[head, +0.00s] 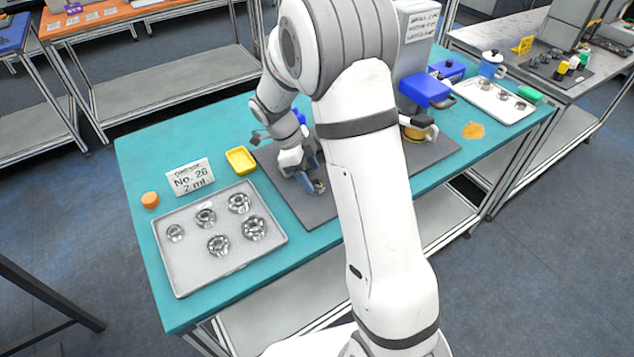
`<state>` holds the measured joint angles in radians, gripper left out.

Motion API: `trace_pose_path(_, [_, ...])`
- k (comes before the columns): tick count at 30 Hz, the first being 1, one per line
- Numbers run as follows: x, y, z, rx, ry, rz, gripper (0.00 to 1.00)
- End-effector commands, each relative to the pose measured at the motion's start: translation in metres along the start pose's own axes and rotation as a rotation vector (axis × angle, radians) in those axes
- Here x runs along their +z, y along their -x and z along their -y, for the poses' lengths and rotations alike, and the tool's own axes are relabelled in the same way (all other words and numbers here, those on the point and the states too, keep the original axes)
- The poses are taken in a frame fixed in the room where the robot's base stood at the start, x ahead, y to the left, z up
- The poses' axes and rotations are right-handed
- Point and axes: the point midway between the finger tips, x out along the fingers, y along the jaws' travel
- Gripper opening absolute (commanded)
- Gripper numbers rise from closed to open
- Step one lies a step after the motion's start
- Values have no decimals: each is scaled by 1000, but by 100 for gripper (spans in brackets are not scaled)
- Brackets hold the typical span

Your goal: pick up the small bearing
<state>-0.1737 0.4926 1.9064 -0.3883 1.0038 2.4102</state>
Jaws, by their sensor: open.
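My gripper (313,186) is open and low over the dark grey mat (318,212), pointing down. A small metal bearing (319,187) shows right at its fingertips, partly hidden by them. I cannot tell whether the fingers touch it. On the left, a light grey tray (186,283) holds several silver bearings. My arm hides part of the mat and the middle of the table.
Right of my arm are a blue-topped device (426,91) and a white tray (490,110) with bearings. The teal table's (140,150) back left is clear.

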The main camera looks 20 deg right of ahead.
Motion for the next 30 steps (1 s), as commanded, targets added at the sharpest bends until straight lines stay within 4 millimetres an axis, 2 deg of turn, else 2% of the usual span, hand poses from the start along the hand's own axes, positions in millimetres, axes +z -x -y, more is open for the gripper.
trace_pose_path(6, [-1, -24, -1, 2, 1, -1, 63])
trace_pose_path(13, [0, -26, -1, 0, 1, 1, 63])
trace_pose_path(30, [0, -26, -1, -1, 2, 1, 17])
